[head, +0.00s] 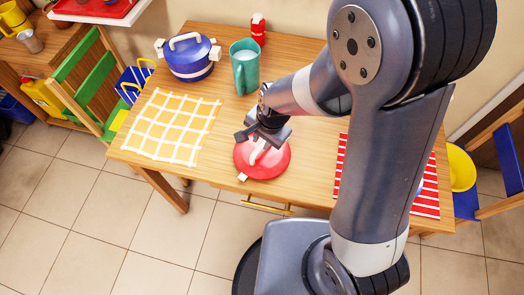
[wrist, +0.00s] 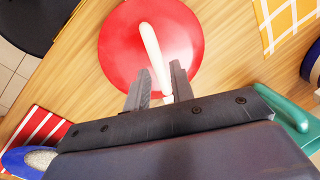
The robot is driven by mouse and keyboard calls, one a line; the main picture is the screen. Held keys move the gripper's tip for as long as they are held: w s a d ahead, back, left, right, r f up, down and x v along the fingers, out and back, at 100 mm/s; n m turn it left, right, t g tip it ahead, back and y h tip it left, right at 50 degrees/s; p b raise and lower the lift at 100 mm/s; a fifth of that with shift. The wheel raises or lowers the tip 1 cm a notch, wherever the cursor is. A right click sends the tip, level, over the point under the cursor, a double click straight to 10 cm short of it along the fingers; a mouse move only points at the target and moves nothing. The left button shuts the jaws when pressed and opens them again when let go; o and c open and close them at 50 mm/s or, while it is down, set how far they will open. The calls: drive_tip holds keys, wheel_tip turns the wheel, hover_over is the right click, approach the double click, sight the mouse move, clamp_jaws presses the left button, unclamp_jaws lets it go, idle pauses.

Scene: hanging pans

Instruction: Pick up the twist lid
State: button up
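A round red lid (head: 273,170) with a long white bar handle (head: 259,150) lies on the wooden table near its front edge; I take it as the twist lid. In the wrist view the red lid (wrist: 185,35) and its white handle (wrist: 153,50) lie just past my fingertips. My gripper (head: 264,136) is over the lid, pointing down. In the wrist view my gripper (wrist: 160,82) is open, with the near end of the handle between its two dark fingers and gaps showing beside it. I cannot tell whether the fingers touch the lid. The handle's near end is partly hidden.
A blue pot (head: 190,62) with a white lid handle, a teal mug (head: 245,72) and a red bottle (head: 258,32) stand behind. A yellow checked cloth (head: 172,127) lies left, a red striped cloth (head: 425,197) right. The wooden table (head: 305,150) is bare around the lid.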

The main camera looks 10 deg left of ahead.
sight(261, 146)
drive_tip(key=shift+w+a+f, duration=0.1)
drive_tip(key=shift+a+f, duration=0.05)
drive_tip(key=shift+f, duration=1.15)
drive_tip(key=shift+w+a+f, duration=0.1)
drive_tip(key=shift+a+f, duration=0.05)
drive_tip(key=shift+f, duration=1.1)
drive_tip(key=shift+c, duration=0.5)
clamp_jaws()
